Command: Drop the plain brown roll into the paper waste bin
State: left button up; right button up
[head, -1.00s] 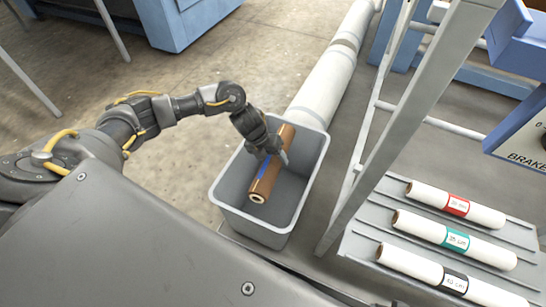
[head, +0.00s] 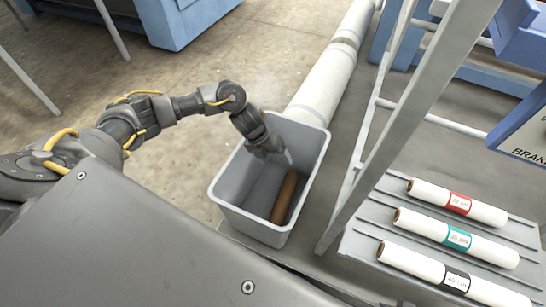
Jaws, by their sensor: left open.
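The plain brown roll (head: 284,198) lies inside the grey bin (head: 228,189), low down near its right wall. My left gripper (head: 275,158) is above the bin's opening, open and empty, apart from the roll. The far end of the roll is close below the gripper in the picture. My right gripper does not show.
A rack (head: 359,245) at the right holds white rolls with a red label (head: 484,211), a teal label (head: 487,250) and a black label (head: 498,291). A grey upright post (head: 408,120) stands between bin and rack. A long white roll (head: 328,75) lies behind the bin.

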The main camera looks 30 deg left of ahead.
pick_arm(q)
jog(key=p+v, duration=0.1)
jog(key=v, duration=0.9)
jog(key=shift+a+r+p, duration=0.2)
jog(key=shift+r+p, duration=0.15)
jog(key=shift+p, duration=0.05)
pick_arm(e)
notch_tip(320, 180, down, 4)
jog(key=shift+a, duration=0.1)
pick_arm(q)
jog(key=shift+s, duration=0.1)
